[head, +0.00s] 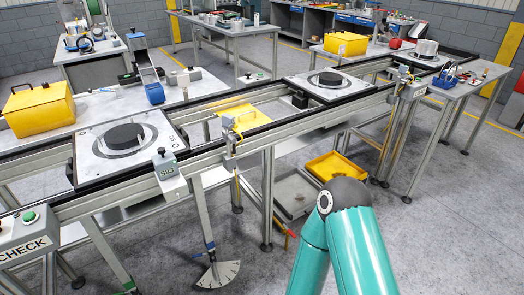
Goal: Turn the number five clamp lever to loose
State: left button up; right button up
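No lever with a readable number five stands out. A grey box (170,180) with a small numbered plate, too small to read surely, sits on the front rail below the near pallet (88,158), with a dark knob on top. A smaller fitting (230,137) is on the rail to its right. A blue-gripped rod (210,247) hangs beneath the rail by a white fan-shaped scale (218,273). A teal arm link of mine rises from the bottom, right of centre; neither gripper is in view.
A conveyor frame (200,160) runs diagonally across, carrying another pallet (328,84) with a dark disc. A CHECK box (28,238) with a green button is at the lower left. A yellow tray (333,168) is low behind my arm. The grey floor (455,230) at right is clear.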

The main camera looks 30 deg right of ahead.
aim_at(230, 136)
jog(key=u, duration=0.2)
jog(key=i, duration=0.8)
jog(key=z, duration=0.2)
jog(key=k, duration=0.85)
jog(key=u, duration=0.2)
jog(key=i, duration=0.9)
jog(key=z, duration=0.1)
